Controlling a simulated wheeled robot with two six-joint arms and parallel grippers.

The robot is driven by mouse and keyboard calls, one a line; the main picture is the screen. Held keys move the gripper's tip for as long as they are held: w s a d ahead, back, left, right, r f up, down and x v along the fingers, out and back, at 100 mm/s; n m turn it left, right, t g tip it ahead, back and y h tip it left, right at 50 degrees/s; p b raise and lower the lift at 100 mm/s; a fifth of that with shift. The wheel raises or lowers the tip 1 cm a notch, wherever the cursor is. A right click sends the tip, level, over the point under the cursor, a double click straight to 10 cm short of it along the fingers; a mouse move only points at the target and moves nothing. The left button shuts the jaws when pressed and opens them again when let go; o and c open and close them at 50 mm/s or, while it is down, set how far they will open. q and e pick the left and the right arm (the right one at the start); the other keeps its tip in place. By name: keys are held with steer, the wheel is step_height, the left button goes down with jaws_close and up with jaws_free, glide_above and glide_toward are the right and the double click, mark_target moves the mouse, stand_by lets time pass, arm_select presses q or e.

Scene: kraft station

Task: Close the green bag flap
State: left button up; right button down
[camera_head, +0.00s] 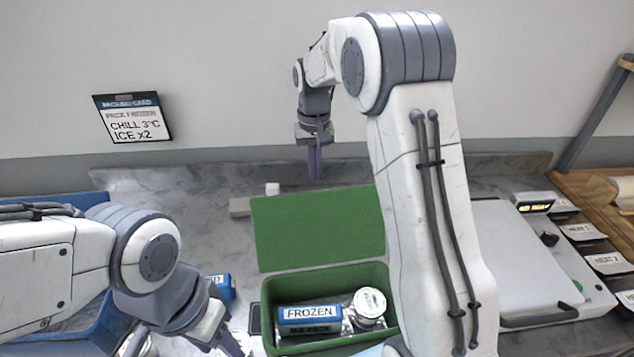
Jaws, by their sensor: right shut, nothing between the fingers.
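The green bag (268,318) stands open on the counter at the lower middle. Its green flap (318,230) is raised behind the opening and leans back. Inside lie a blue pack labelled FROZEN (310,314) and a round white-lidded container (370,302). My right gripper (315,165) is above and behind the flap's top edge, shut and empty, pointing down, apart from the flap. My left gripper (236,347) is low at the bottom edge, left of the bag. Its fingertips are partly cut off, so its opening is unclear. My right arm hides the bag's right side.
A blue crate (92,335) stands at the left, partly behind my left arm. A blue item (222,287) lies left of the bag. A grey-lidded unit (525,255) stands at the right. A packing card (132,118) hangs on the wall. The counter behind the flap is mostly clear.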

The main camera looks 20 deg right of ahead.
steer(key=s, duration=0.1)
steer(key=s+f+p, duration=0.1)
steer(key=s+p, duration=0.1)
steer(key=shift+s+a+f, duration=0.4)
